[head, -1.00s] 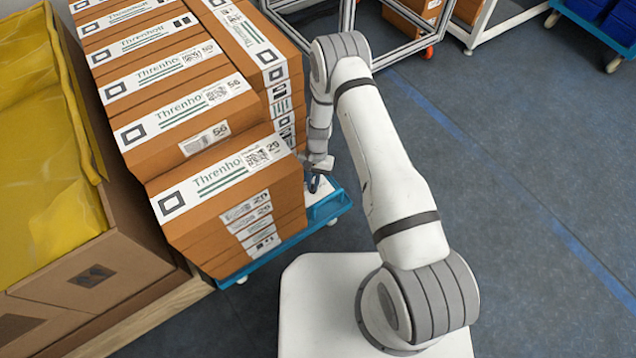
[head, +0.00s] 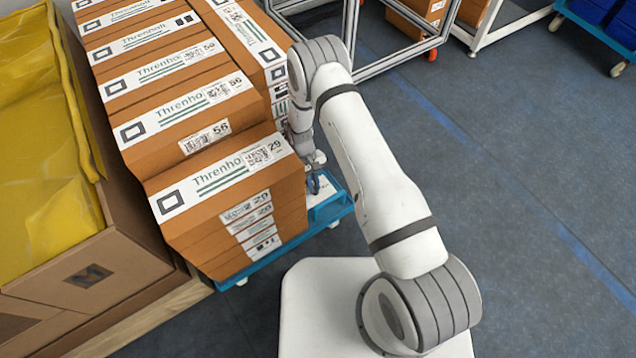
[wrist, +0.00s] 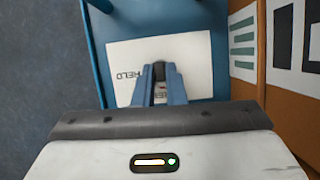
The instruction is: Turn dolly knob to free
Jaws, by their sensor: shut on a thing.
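The blue dolly (head: 338,212) carries a stack of brown boxes, and one corner of it sticks out beside them. A white label plate (wrist: 190,52) lies on that corner. The small dark knob (wrist: 159,70) stands on the plate between the blue fingertips of my gripper (wrist: 160,78). The jaws are shut on the knob. The word HELD reads upside down on the plate, left of the fingers. Other lettering between the fingers is partly hidden. In the head view my gripper (head: 314,184) is low over the dolly corner, and the knob cannot be made out.
The brown box stack (head: 240,195) stands close to the left of my gripper. A cardboard bin with yellow lining (head: 40,120) is at the far left. A grey metal frame (head: 395,45) stands behind. The blue-grey floor (head: 500,200) to the right is clear.

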